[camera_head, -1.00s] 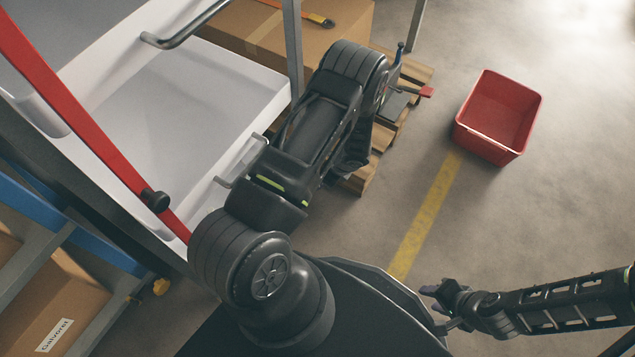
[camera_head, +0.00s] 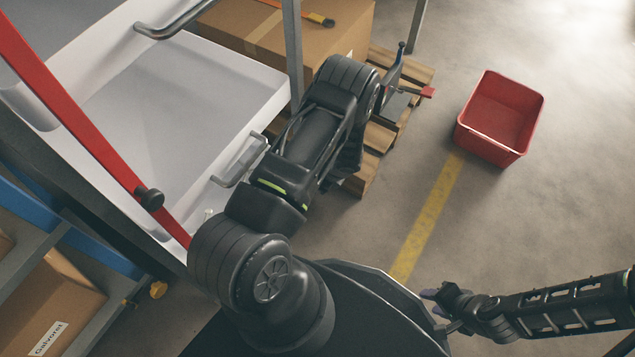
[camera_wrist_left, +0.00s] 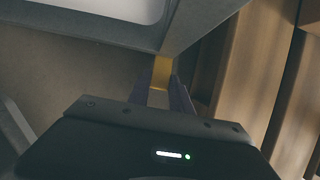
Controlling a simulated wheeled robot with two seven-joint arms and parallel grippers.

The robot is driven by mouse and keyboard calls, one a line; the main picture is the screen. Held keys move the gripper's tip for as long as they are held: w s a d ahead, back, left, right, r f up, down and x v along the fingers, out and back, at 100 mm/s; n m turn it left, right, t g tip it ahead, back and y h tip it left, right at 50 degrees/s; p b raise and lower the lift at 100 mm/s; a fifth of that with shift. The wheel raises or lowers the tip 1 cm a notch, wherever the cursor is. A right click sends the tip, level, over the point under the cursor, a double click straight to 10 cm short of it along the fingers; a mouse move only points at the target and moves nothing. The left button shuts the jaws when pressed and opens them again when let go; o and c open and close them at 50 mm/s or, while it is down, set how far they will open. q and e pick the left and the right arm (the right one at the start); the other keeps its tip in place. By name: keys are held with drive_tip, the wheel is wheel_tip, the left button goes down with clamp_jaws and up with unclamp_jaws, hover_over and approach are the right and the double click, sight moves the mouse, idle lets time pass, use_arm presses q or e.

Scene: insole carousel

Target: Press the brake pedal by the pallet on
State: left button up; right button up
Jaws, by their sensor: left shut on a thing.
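A yellow pedal (camera_wrist_left: 162,72) shows in the left wrist view, just under the corner of a grey frame and beside the wooden pallet. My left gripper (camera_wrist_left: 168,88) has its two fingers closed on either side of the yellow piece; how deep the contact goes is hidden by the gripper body. In the head view my left arm reaches down toward the pallet (camera_head: 362,180), and its hand is hidden behind the arm links. My right gripper (camera_head: 436,310) is low at the right, empty, with its fingers apart.
A rack with white trays (camera_head: 180,110) and a red bar (camera_head: 85,125) stands close on the left. A red bin (camera_head: 500,118) stands on open floor at right.

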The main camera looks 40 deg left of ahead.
use_arm(q)
clamp_jaws()
drive_tip(key=shift+f, duration=0.1)
drive_tip(key=shift+d+f+y+b, duration=0.2)
drive_tip(key=shift+f+y+b, duration=0.25)
drive_tip(key=shift+b, duration=0.55)
drive_tip(key=f+y+b, duration=0.1)
drive_tip(key=b, duration=0.1)
drive_tip(key=f+y+b, duration=0.1)
drive_tip(key=y+b, duration=0.1)
drive_tip(key=b, duration=0.1)
drive_tip(key=shift+w+d+g+y+b, duration=0.1)
drive_tip(key=shift+d+g+y+b, duration=0.15)
drive_tip(key=shift+d+g+b, duration=0.05)
drive_tip(key=shift+f+y+b, duration=0.2)
drive_tip(key=shift+y+b, duration=0.5)
drive_tip(key=shift+f+y+b, duration=0.1)
drive_tip(key=shift+y+b, duration=0.2)
drive_tip(key=shift+y, duration=0.3)
drive_tip(key=o, duration=0.6)
unclamp_jaws()
